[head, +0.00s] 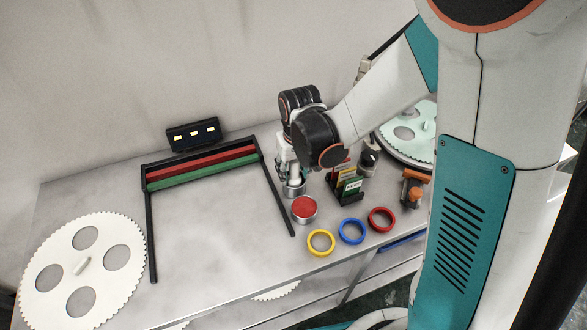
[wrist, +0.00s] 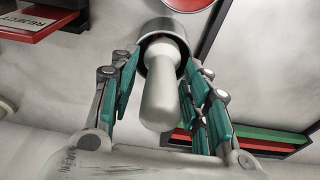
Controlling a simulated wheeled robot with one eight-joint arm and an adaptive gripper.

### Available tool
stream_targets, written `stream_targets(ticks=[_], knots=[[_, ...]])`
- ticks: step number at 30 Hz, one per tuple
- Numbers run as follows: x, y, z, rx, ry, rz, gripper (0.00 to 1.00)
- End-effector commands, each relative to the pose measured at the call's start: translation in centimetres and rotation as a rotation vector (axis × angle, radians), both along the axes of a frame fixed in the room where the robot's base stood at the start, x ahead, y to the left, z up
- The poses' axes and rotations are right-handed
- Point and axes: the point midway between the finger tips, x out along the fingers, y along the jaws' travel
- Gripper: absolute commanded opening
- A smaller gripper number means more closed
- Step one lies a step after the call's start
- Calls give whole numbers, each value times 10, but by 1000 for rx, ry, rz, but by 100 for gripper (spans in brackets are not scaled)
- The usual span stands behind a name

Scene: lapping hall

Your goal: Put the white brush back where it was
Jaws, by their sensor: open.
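The white brush (wrist: 162,85) shows its smooth rounded handle in the wrist view. Its far end sits inside a grey metal cup (wrist: 143,50), and its bristles are hidden. In the head view the cup (head: 295,190) stands on the table, with my gripper (head: 290,170) pointing down just above it. In the wrist view my gripper (wrist: 163,85) is open, with its teal-padded fingers on either side of the handle. A gap shows on both sides, and the fingers seem not to press on it.
A red-topped round tin (head: 304,208) stands just in front of the cup. A card rack (head: 346,187) is close on the right. Yellow (head: 320,243), blue (head: 352,231) and red (head: 381,219) rings lie near the front edge. A black frame (head: 149,225) surrounds clear table on the left.

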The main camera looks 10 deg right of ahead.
Motion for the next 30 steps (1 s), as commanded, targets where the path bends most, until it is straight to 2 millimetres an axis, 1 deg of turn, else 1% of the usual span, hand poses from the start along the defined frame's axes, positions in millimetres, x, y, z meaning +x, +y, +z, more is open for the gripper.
stream_targets(ticks=[5,12,15,18,25,29,30], knots=[[-4,-1,30,0,0,0,43],[-12,-2,80,0,0,0,43],[-14,-3,97,0,0,0,43],[-16,-3,109,0,0,0,43],[-20,-6,124,2,-8,-3,43],[-28,-15,140,8,-38,-17,43],[-32,-19,146,10,-53,-23,43]])
